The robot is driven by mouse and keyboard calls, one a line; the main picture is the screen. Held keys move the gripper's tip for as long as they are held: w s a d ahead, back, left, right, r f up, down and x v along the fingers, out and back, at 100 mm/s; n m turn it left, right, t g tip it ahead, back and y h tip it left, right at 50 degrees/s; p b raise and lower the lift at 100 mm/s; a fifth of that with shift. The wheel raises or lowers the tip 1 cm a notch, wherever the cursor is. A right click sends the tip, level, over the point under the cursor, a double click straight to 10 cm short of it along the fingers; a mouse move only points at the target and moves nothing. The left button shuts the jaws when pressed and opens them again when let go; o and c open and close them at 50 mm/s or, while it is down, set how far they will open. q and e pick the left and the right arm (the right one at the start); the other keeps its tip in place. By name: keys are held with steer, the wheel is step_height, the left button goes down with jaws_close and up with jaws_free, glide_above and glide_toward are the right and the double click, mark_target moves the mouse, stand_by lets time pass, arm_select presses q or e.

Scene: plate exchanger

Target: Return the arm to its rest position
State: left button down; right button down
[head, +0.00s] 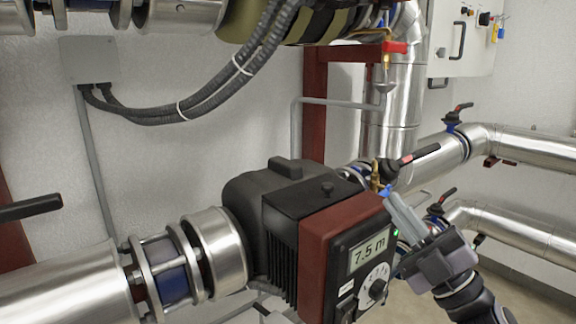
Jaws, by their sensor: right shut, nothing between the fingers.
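My right gripper (397,206) comes in from the lower right with its grey fingers shut and empty. Its fingers point up and to the left, in front of the right side of the pump. The pump (340,245) has a dark body, a red-brown front housing and a display reading 7.5 m. A dial sits below the display. From this view I cannot tell how far the fingertips are from the pump or the valve behind. My left gripper is not in view.
Silver insulated pipes (520,146) with black and red valve levers run at the right. A blue-ringed flange joint (172,272) is left of the pump. Black hoses (215,95) hang from a grey wall box (90,60). A black handle (30,207) juts in at left. Floor shows lower right.

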steer(key=s+d+f+m+h+p, duration=0.1)
steer(key=s+d+f+m+h, duration=0.1)
steer(key=f+m+h, duration=0.7)
steer(key=s+d+f+m+h, duration=0.15)
steer(key=f+m+h, duration=0.4)
steer(key=f, duration=0.75)
steer(key=s+f+m+g+h+p, duration=0.1)
steer(key=s+f+m+g, duration=0.4)
steer(key=s+f, duration=1.1)
step_height(320, 180, down, 4)
steer(key=g, duration=0.3)
steer(key=shift+s+d+r, duration=0.25)
steer(key=shift+s, duration=0.05)
stand_by(1.4)
